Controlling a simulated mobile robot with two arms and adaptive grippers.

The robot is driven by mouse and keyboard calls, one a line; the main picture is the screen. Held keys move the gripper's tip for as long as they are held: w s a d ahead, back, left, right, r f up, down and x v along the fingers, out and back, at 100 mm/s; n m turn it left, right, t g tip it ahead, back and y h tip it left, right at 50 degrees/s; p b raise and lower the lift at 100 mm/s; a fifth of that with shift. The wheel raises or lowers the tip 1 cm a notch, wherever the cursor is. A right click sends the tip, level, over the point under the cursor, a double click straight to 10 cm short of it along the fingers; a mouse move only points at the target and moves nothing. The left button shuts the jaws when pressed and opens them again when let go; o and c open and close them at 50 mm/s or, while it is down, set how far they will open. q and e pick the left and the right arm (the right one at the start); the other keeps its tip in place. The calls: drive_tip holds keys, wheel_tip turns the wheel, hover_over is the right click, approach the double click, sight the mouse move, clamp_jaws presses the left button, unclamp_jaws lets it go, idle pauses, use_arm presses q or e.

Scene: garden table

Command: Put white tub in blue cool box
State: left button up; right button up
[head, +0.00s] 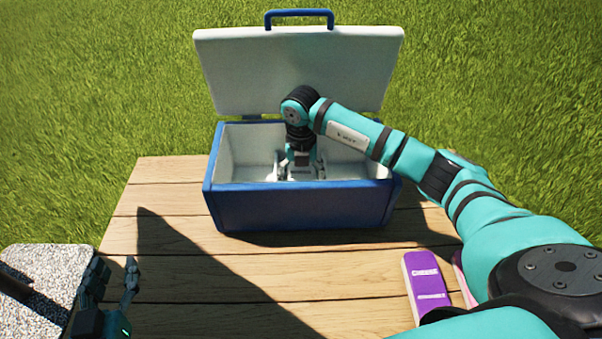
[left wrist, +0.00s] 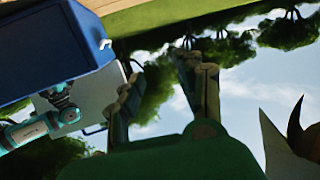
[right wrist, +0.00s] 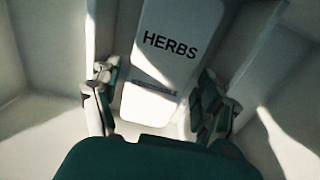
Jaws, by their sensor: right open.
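The blue cool box (head: 300,208) stands on the table with its white lid (head: 300,70) open. The white tub (right wrist: 178,40), marked HERBS, lies inside the box; its top edge also shows in the head view (head: 301,174). My right gripper (head: 301,170) reaches down into the box. In the right wrist view its fingers (right wrist: 160,95) stand apart on either side of the tub, open. My left gripper (head: 113,280) is open and empty at the lower left, away from the box.
A purple CHEESE pack (head: 426,285) lies on the wooden table (head: 260,270) at the right front, with a pink thing (head: 461,277) partly hidden behind my right arm. A speckled stone surface (head: 45,265) is at the lower left. The table's left front is clear.

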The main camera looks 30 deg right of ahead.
drive_tip(key=shift+r, duration=0.3)
use_arm(q)
drive_tip(key=s+a+f+g, duration=0.1)
drive_tip(key=f+g, duration=0.1)
drive_tip(key=s+a+f+g+y+p, duration=0.1)
drive_tip(key=s+f+g, duration=0.1)
drive_tip(key=f, duration=0.1)
drive_tip(key=s+f+g+p, duration=0.1)
drive_tip(key=s+f+g, duration=0.1)
drive_tip(key=f, duration=0.1)
drive_tip(key=shift+s+a+f+y, duration=0.15)
drive_tip(key=shift+s+a+y, duration=0.1)
drive_tip(key=shift+a+y, duration=0.15)
drive_tip(key=shift+s+a+f, duration=0.1)
drive_tip(key=shift+s+f, duration=0.15)
drive_tip(key=shift+f, duration=0.05)
use_arm(e)
wheel_tip(320, 180, up, 8)
